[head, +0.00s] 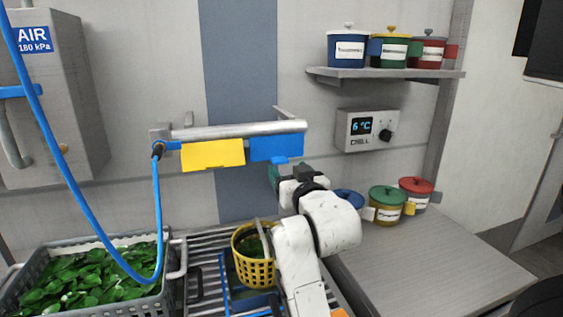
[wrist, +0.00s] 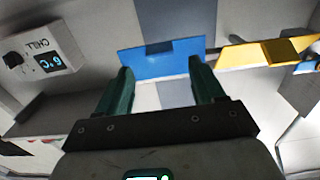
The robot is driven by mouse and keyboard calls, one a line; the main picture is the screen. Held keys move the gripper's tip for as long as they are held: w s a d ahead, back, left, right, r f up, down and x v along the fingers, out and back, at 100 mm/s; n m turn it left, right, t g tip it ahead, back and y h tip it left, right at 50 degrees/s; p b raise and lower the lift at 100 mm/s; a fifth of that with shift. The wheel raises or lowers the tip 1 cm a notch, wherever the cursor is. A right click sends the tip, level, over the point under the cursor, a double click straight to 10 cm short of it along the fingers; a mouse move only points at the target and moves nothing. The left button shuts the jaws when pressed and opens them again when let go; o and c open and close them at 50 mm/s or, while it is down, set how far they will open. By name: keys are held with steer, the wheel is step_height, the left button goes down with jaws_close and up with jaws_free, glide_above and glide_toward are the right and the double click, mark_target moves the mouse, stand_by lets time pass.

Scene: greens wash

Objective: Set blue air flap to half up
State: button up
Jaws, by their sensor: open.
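The blue air flap (head: 276,147) hangs from the right part of a silver bar (head: 235,130) on the back wall, right of the yellow flap (head: 213,155). A small blue tab shows at its lower edge. My gripper (head: 274,173) is just below the blue flap, partly hidden by my own wrist. In the wrist view the blue flap (wrist: 170,60) lies straight ahead, between and beyond the two green fingers of my gripper (wrist: 160,72). The fingers are apart with nothing between them. Whether a finger touches the flap, I cannot tell.
A blue hose (head: 157,215) runs to the bar's left end. Below stand a yellow basket (head: 254,272) and a grey crate (head: 170,290) of greens. The chill box (head: 368,130) and a shelf (head: 385,74) with lidded pots are at right. Several pots stand on the right counter (head: 440,255).

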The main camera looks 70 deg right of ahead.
mark_target(282, 162)
steer(key=x, duration=0.5)
steer(key=shift+w+d, duration=0.25)
steer(key=shift+d, duration=0.05)
jaws_close()
stand_by(0.4)
